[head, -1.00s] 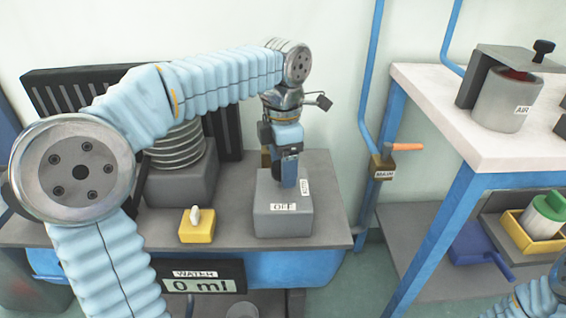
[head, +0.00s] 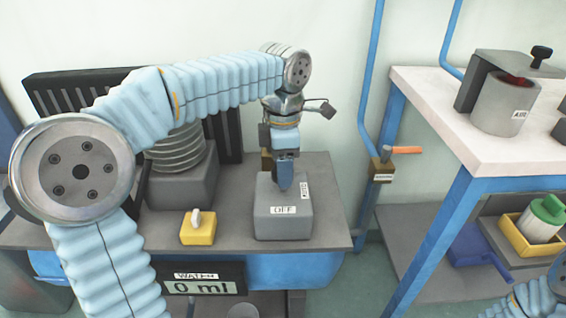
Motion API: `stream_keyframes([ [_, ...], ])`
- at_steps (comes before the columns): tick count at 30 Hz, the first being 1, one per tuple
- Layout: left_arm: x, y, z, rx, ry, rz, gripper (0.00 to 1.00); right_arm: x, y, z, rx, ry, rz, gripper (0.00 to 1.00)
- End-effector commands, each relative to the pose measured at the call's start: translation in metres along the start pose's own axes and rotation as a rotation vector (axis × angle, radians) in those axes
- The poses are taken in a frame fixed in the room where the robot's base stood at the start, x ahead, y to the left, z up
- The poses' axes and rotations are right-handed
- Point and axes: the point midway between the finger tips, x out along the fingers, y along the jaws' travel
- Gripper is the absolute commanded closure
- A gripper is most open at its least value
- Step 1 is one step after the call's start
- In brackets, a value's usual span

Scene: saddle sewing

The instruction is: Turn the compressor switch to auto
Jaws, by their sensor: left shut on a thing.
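The compressor switch is a grey box (head: 283,222) on the compressor's grey top. It bears an OFF label (head: 283,209) on its front edge and a second label, probably AUTO, (head: 304,190) on its right side. My left gripper (head: 285,187) points down at the top of the box, between the labels. It is shut on the switch's knob, which the fingers hide. Which way the knob points cannot be seen. My right gripper is out of view; only a bit of my right arm shows at the lower right corner.
A yellow box with a pale toggle (head: 197,228) sits left of the switch box. A blue pipe with an orange-handled valve (head: 383,166) stands to the right, before a white-topped bench (head: 440,105).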

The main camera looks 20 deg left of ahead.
Motion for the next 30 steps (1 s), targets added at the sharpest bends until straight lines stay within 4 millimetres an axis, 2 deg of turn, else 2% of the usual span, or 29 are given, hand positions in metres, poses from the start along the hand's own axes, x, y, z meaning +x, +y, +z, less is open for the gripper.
stream_keyframes([
  [30, -0.002, -0.001, 0.000, 0.950, -0.001, 0.002, 0.81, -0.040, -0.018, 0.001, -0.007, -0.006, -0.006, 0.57],
])
